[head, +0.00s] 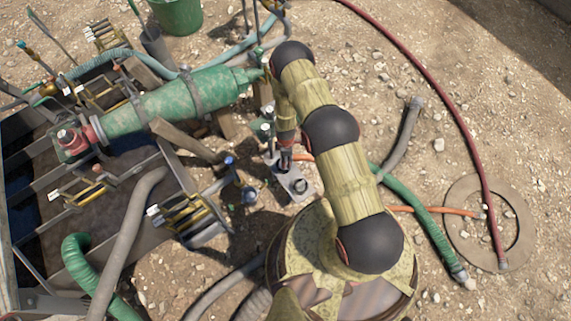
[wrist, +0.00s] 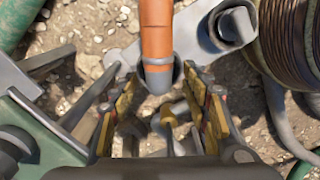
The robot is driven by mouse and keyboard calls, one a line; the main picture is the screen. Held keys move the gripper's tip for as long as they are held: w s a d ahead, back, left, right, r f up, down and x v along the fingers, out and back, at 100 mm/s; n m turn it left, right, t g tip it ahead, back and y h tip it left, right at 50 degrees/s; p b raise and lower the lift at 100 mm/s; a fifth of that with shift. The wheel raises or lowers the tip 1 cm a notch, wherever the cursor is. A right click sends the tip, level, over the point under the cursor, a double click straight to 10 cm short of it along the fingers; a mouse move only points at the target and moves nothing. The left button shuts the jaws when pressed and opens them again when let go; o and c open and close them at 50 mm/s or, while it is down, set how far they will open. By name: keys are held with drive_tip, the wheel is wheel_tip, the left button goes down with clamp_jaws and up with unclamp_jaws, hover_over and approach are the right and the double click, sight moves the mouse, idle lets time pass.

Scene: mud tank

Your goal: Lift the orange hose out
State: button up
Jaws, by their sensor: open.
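The orange hose (head: 440,210) runs along the ground to the right of my base in the head view. A short orange piece (head: 303,157) shows left of my arm, and the stretch between is hidden behind the arm. In the wrist view the orange hose (wrist: 156,35) comes down from the top edge and ends in a grey collar. My gripper (wrist: 162,98) is open, with its yellow-padded fingers either side of and just below that collar. I cannot tell whether they touch it. In the head view my gripper (head: 285,160) points down, partly hidden by the arm.
A grey metal bracket (head: 296,186) stands beside the gripper. The tank (head: 155,235) with a green cylinder (head: 170,103) is at left. A green hose (head: 415,205), a grey hose (head: 403,140) and a red hose (head: 440,85) lie at right. Gravelly ground is open at upper right.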

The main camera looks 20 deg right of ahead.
drive_tip(key=shift+f, duration=0.7)
drive_tip(key=shift+c, duration=0.3)
drive_tip(key=c, duration=1.1)
clamp_jaws()
